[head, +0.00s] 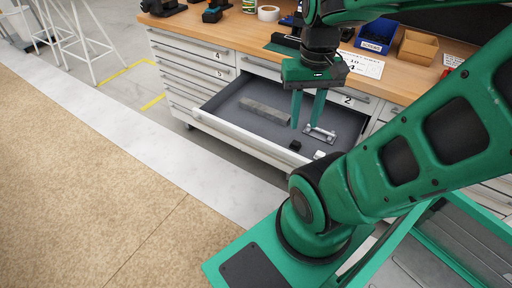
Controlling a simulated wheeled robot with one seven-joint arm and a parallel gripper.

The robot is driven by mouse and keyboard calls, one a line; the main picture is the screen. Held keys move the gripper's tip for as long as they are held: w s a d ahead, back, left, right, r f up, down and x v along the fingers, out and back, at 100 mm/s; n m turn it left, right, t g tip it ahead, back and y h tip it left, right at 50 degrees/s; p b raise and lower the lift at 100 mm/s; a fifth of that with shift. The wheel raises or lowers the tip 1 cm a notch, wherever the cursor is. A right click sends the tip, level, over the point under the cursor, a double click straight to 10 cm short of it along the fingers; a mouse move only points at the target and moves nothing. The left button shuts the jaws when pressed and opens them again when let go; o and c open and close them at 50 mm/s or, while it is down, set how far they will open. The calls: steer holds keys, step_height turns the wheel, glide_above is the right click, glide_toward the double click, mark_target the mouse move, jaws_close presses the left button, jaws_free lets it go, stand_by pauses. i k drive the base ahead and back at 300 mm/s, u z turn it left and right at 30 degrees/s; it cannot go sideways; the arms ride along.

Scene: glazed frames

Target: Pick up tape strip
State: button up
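My gripper (304,127) points down over the open drawer (223,122), its two green fingers apart with nothing visible between them. A long flat grey strip (264,110) lies in the drawer, left of the fingers; it may be the tape strip, but I cannot tell for sure. A small metallic piece (320,133) lies just right of the fingertips. I cannot tell whether the fingertips touch the drawer floor.
A small black block (295,145) and a pale piece (319,155) lie near the drawer's front wall. The wooden bench top (225,34) above holds a white tape roll (268,13), a blue bin (378,36) and a tan bin (418,47).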

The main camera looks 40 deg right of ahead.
mark_target(318, 129)
steer(key=u, duration=1.15)
steer(key=k, duration=1.5)
steer(key=z, duration=1.55)
steer(key=i, duration=1)
steer(key=u, duration=0.05)
